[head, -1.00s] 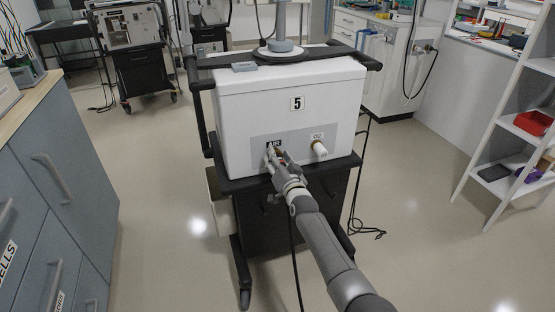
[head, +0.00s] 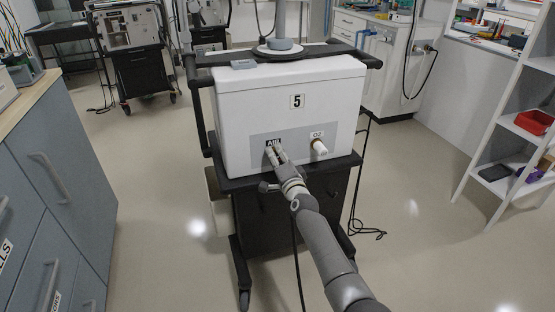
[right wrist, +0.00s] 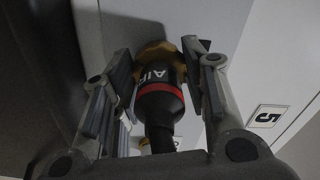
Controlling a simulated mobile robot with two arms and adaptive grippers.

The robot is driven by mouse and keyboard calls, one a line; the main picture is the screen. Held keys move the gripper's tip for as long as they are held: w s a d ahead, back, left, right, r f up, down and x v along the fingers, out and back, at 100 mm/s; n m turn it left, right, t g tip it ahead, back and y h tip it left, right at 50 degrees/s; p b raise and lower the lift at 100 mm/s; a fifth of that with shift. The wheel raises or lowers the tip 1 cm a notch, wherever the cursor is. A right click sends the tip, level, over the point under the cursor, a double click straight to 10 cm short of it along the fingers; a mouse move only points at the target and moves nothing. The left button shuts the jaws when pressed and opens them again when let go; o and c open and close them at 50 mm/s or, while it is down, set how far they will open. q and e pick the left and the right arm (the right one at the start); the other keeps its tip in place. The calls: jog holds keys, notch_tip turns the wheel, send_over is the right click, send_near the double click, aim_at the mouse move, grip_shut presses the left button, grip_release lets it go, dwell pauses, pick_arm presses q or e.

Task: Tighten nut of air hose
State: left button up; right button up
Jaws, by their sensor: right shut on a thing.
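The brass nut (right wrist: 160,52) of the air hose sits against the white panel in the right wrist view. Behind it is the black hose end (right wrist: 158,100) with the word AIR and a red ring. My right gripper (head: 276,153) is shut on the nut, one finger on each side, as the right wrist view (right wrist: 160,70) shows. In the head view the gripper covers the nut, below the AIR label (head: 273,142) on the white ventilator (head: 240,105) marked 5. My left gripper is out of view.
A capped O2 outlet (head: 319,147) is just right of the gripper. The black cart (head: 228,184) carries the ventilator. A grey cabinet (head: 75,165) stands left and a white shelf rack (head: 485,140) right. Floor is free on both sides.

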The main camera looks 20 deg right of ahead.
jog(key=shift+m, duration=0.3)
jog(key=o, duration=1)
jog(key=shift+o, duration=0.2)
jog(key=s, duration=1.2)
